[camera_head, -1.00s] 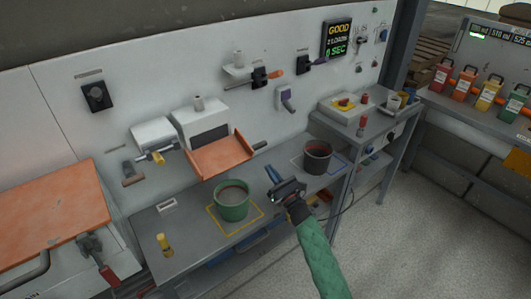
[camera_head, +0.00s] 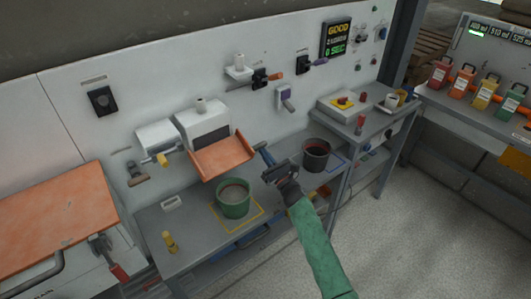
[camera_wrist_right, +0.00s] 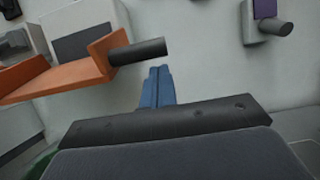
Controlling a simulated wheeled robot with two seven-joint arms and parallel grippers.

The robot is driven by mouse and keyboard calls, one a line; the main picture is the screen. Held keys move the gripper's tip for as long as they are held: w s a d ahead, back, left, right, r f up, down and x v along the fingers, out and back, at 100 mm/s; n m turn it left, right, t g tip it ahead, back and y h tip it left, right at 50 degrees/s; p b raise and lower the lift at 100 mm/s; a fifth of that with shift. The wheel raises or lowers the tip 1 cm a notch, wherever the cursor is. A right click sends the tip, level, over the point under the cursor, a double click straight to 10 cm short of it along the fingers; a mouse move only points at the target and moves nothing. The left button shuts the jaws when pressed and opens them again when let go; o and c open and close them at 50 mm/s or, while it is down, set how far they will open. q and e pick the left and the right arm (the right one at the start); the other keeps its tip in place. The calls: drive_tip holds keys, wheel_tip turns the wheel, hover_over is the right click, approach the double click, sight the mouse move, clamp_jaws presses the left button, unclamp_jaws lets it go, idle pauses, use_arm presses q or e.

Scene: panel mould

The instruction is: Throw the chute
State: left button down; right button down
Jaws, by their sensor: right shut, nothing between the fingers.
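The chute (camera_head: 222,160) is an orange tray with raised sides, fixed under a white dispenser on the wall panel, above the bench. A dark round handle (camera_wrist_right: 138,52) sticks out from its right side in the right wrist view. My right gripper (camera_head: 265,154) is shut and empty, with its blue fingers pointing at the wall panel. In the right wrist view its fingertips (camera_wrist_right: 158,74) show just below and right of the handle, seemingly apart from it. In the head view the fingers overlap the handle's end. My left gripper is not in view.
A green pot (camera_head: 234,203) stands on a yellow-outlined square below the chute. A dark pot (camera_head: 316,160) stands to the right of my right gripper. Levers and a GOOD display (camera_head: 336,38) are on the panel.

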drive_tip(key=shift+r, duration=0.1)
drive_tip(key=shift+s+d+r, duration=0.1)
drive_tip(key=shift+r, duration=0.05)
idle(0.4)
